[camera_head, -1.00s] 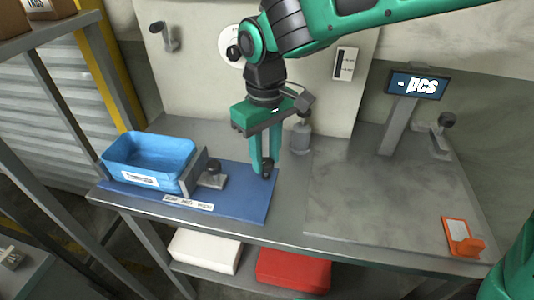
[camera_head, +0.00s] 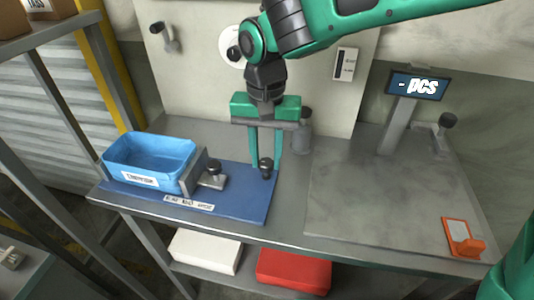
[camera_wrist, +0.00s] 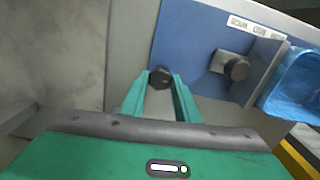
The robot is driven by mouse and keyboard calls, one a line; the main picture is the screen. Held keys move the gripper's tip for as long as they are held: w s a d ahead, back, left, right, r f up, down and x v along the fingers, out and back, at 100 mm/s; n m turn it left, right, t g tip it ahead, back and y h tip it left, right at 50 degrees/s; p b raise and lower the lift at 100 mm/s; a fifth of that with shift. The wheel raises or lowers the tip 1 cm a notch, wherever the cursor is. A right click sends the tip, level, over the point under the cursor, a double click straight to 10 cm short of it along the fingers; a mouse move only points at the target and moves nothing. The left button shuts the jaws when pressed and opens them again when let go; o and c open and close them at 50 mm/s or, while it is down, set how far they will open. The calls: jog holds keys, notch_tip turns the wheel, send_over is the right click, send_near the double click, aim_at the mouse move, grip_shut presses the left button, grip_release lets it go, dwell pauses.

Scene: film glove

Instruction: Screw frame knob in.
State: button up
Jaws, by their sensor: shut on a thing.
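My gripper (camera_head: 265,172) points down over the right end of the blue mat (camera_head: 243,205), with its two green fingers on either side of a small black knob (camera_head: 266,168). The knob also shows between the fingertips in the wrist view (camera_wrist: 160,78), near the mat's edge. I cannot tell whether anything under the knob touches the mat. A grey metal bracket (camera_head: 195,170) stands on the mat left of my gripper, against the blue bin. A second black knob (camera_head: 213,167) sits on the bracket's foot, apart from my gripper; it shows in the wrist view too (camera_wrist: 236,70).
The blue bin (camera_head: 127,172) stands on the mat's left part. A grey cylinder (camera_head: 302,138) stands behind my gripper. A scale with a display (camera_head: 416,85) is at the right, its plate clear. An orange holder (camera_head: 461,237) lies at the front right.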

aim_at(266, 162)
jog(key=shift+w+r+m, duration=0.1)
jog(key=shift+w+m, duration=0.05)
jog(key=shift+m, duration=0.45)
jog(key=o, duration=1.1)
jog(key=shift+c, duration=0.2)
notch_tip(266, 162, up, 11)
jog(key=shift+f, duration=0.2)
